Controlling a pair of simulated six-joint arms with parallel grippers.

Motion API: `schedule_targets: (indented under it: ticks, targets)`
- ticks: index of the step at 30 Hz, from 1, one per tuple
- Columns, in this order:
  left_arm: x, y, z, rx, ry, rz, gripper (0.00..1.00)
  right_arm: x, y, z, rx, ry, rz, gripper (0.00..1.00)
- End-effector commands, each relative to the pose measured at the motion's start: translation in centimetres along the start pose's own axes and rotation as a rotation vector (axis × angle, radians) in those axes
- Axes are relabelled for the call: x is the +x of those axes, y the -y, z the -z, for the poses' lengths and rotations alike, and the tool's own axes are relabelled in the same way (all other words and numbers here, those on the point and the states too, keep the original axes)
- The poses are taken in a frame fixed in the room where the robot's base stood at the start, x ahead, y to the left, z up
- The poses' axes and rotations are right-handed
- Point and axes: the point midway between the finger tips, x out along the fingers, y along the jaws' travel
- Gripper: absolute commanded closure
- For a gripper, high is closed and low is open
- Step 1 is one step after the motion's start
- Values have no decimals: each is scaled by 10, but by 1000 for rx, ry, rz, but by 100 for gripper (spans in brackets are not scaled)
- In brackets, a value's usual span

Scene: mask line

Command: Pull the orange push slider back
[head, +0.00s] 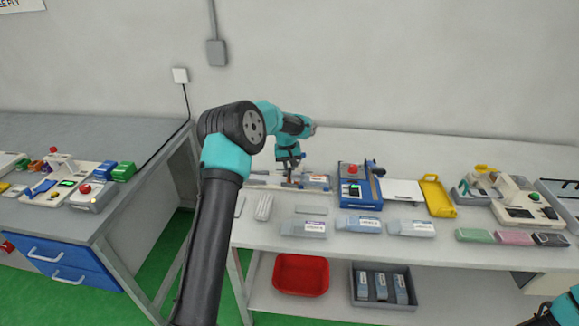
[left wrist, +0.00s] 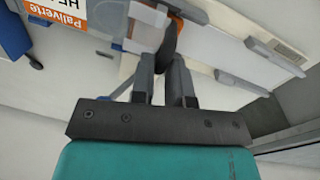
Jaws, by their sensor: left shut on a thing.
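My left gripper (head: 289,163) reaches down over the left part of the white bench, onto a long pale fixture (head: 258,184). It is shut on the upright handle of the push slider (head: 291,183), which looks brownish-orange and small in the head view. In the left wrist view my left gripper (left wrist: 164,65) has its two grey fingers close about the handle (left wrist: 171,38), which looks dark there in shadow. The fingers hide its lower part.
A blue device with a red button (head: 352,190) stands right of the slider fixture. Pale labelled packs (head: 304,229) lie along the front. A yellow tray (head: 437,196) lies farther right. A red bin (head: 301,275) and a grey crate (head: 359,300) sit on the lower shelf.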

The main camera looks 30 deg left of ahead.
Motion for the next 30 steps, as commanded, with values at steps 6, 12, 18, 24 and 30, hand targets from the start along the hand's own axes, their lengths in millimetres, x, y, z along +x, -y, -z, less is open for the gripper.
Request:
schedule_targets:
  ticks: [6,12,18,24,30]
  targets:
    - [0,0,0,-1,0,-1,100,0,0,0,0,0,0,57]
    - [-2,13,2,-4,-1,0,100,0,0,0,0,0,0,57]
    - [-5,50,9,-7,-1,0,100,0,0,0,0,0,0,57]
    - [-10,100,18,-8,-2,1,100,0,0,0,0,0,0,57]
    - [-14,140,24,-6,-1,0,100,0,0,0,0,0,0,57]
